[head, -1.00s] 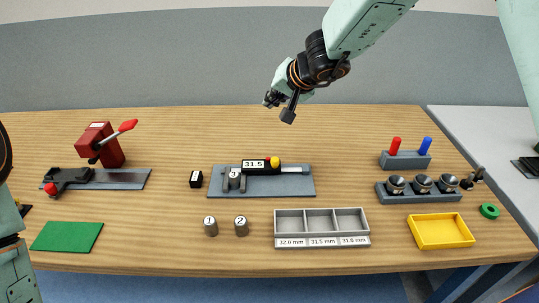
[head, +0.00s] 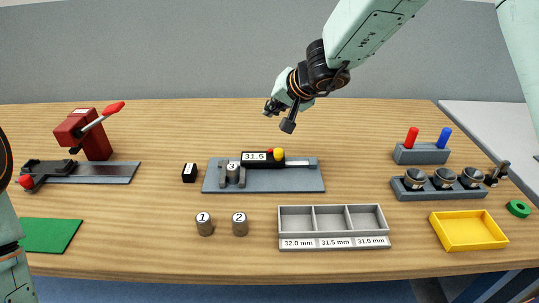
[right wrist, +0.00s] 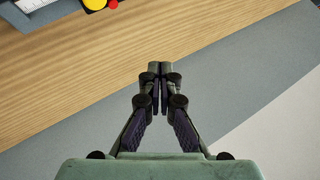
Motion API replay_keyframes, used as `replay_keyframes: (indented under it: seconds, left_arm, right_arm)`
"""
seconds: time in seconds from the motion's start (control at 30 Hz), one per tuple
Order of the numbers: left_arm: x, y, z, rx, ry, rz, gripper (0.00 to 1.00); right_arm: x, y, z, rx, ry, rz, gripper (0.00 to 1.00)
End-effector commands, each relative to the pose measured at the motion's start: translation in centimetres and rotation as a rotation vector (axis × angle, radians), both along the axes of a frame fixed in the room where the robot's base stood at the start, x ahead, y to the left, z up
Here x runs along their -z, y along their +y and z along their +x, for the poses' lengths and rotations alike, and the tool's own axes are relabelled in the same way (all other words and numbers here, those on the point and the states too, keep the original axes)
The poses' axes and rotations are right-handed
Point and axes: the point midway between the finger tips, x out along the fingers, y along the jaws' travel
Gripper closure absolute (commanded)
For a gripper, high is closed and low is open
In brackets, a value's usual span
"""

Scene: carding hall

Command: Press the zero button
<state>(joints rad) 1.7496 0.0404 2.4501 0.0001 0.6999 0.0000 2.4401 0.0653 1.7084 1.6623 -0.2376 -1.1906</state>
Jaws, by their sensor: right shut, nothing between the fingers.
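A black measuring gauge (head: 250,159) with a display reading 31.5 lies on a grey plate (head: 290,184) mid-table. A yellow button (head: 279,154) and a smaller red button (head: 269,151) sit at its right end; no label is readable on either. Both also show at the top edge of the right wrist view, yellow (right wrist: 95,4) and red (right wrist: 113,4). A cylinder marked 3 (head: 232,168) stands between the gauge's jaws. My right gripper (head: 281,115) is shut and empty, in the air above and behind the gauge, touching nothing. My left gripper is out of view.
Cylinders 1 (head: 204,225) and 2 (head: 240,225) stand in front of the plate. A grey three-compartment tray (head: 333,242) and yellow tray (head: 437,229) are at front right. A red lever device (head: 95,142) is at left. A black block (head: 189,172) stands beside the plate.

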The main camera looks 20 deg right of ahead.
Motion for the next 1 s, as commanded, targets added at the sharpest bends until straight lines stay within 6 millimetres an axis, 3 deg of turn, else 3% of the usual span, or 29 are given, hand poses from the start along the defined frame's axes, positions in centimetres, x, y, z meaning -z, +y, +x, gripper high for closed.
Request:
replay_keyframes:
  seconds: [0.53, 1.0]
  left_arm:
    - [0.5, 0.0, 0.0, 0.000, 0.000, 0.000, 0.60]
    - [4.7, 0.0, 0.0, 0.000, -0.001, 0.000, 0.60]
  right_arm:
    - [0.7, -0.1, 0.3, 0.000, 0.000, 0.000, 1.00]
    - [6.0, -0.1, 0.3, 0.000, 0.001, 0.001, 1.00]
